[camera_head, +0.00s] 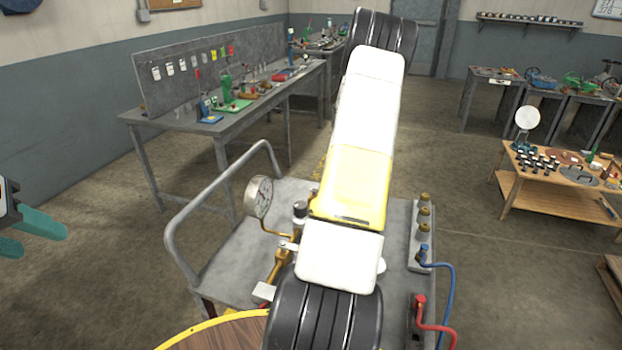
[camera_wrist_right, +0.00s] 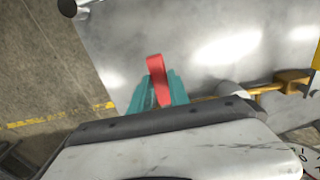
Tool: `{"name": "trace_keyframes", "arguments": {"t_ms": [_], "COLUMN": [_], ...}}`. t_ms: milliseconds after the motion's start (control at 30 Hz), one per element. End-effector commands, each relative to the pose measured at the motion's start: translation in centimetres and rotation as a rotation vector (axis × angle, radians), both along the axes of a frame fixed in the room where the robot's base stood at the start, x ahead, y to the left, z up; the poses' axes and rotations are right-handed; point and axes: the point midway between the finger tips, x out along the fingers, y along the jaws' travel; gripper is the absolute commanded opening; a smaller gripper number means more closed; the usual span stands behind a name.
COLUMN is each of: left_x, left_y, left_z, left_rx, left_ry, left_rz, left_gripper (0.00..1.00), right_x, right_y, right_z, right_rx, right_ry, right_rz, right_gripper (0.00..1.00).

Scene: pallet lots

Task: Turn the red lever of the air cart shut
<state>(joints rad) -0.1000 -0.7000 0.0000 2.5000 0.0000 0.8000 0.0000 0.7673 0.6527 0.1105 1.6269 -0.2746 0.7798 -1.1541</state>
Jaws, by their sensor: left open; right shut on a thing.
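The air cart (camera_head: 225,265) stands in front of me, with a grey top, a tube handle, a round gauge (camera_head: 259,197) and brass piping (camera_head: 277,268). My own right arm crosses the middle of the head view and covers much of the cart. In the right wrist view my right gripper (camera_wrist_right: 160,88) has its teal fingers shut on the red lever (camera_wrist_right: 156,68). The lever's end stands out past the fingertips. The red lever and the right fingers are hidden in the head view. My left gripper (camera_head: 36,238) is open and empty at the left edge, apart from the cart.
A blue hose (camera_head: 448,275) and a red hose (camera_head: 437,328) leave the cart's right side. A round wooden top with a yellow rim (camera_head: 225,332) is at the bottom. A grey workbench (camera_head: 180,113) stands behind left. A wooden table (camera_head: 545,190) stands right, with free floor between.

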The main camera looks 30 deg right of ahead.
Motion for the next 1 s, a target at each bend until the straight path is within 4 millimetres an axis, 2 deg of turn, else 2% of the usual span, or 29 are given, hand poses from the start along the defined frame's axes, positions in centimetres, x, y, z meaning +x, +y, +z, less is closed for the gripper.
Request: {"name": "trace_keyframes", "arguments": {"t_ms": [67, 100, 200, 567, 1000], "left_x": [0.0, 0.0, 0.0, 0.0, 0.0], "left_y": [0.0, 0.0, 0.0, 0.0, 0.0], "left_z": [0.0, 0.0, 0.0, 0.0, 0.0], "left_rx": [0.0, 0.0, 0.0, 0.0, 0.0], "left_ry": [0.0, 0.0, 0.0, 0.0, 0.0], "left_rz": [0.0, 0.0, 0.0, 0.0, 0.0], "left_gripper": [0.45, 0.45, 0.45, 0.45, 0.45], "right_x": [0.1, 0.0, 0.0, 0.0, 0.1], "right_y": [0.2, 0.2, 0.2, 0.1, 0.1], "right_z": [0.0, 0.0, 0.0, 0.4, 6.9], "right_rx": [0.004, 0.005, 0.004, 0.001, 0.002], "right_ry": [-0.001, 0.0, 0.001, 0.0, -0.001], "right_rz": [-0.002, -0.002, -0.002, 0.0, 0.0], "right_gripper": [0.0, 0.26, 0.44, 0.44, 0.44]}}
